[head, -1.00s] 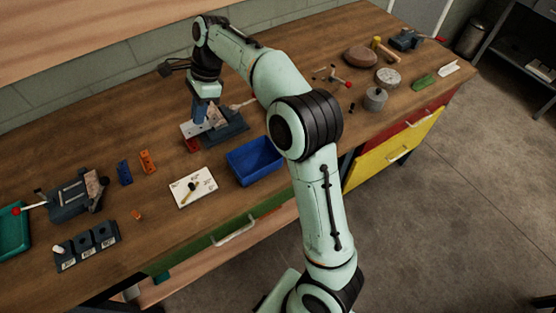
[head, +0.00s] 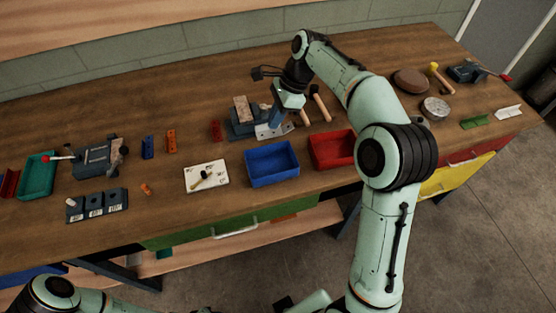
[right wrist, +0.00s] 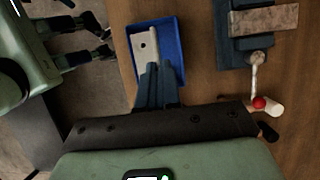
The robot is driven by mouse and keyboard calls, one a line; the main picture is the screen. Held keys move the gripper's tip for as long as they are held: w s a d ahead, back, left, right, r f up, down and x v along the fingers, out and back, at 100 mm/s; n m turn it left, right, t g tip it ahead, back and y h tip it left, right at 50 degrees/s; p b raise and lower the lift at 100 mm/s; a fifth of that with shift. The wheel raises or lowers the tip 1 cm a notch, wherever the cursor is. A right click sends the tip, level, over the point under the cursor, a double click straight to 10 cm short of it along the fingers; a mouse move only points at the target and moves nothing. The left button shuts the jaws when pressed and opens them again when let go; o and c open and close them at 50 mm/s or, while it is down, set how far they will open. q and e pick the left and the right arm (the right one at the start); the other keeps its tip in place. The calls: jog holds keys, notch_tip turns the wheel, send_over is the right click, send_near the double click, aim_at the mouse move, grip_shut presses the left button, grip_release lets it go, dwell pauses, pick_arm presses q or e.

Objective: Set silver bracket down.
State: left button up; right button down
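My right gripper (head: 281,124) is shut on the silver bracket (head: 268,131), a pale flat plate with a hole. It holds the bracket beside the vise (head: 243,118), behind the blue bin (head: 272,163). In the right wrist view the fingers (right wrist: 157,82) grip the near end of the bracket (right wrist: 148,42), which overlaps the blue bin (right wrist: 176,40). I cannot tell its exact height. My left gripper (right wrist: 103,36) shows at the left of the wrist view, its dark fingers apart and empty, away from the bracket.
A red bin (head: 332,148) stands right of the blue bin. Red (head: 216,130), orange (head: 171,141) and blue (head: 147,147) pieces stand left of the vise.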

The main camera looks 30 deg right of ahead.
pick_arm(q)
jog(key=shift+s+f+b, duration=0.6)
jog(key=shift+f+b, duration=0.05)
jog(key=shift+f, duration=0.3)
jog(key=shift+s+f+b, duration=0.6)
jog(key=shift+f, duration=0.3)
pick_arm(e)
jog(key=shift+s+f, duration=0.1)
jog(key=shift+f, duration=8.2)
jog(key=shift+f, duration=0.15)
jog(key=c, duration=1.3)
grip_release()
jog(key=shift+c, duration=0.2)
pick_arm(q)
jog(key=shift+w+r+p, duration=0.35)
jog(key=shift+r+p, duration=0.15)
jog(key=shift+r, duration=0.05)
jog(key=shift+w+r+p, duration=0.3)
jog(key=shift+r+p, duration=0.15)
jog(key=shift+r, duration=0.1)
pick_arm(e)
jog(key=v, duration=1.2)
jog(key=shift+r, duration=0.2)
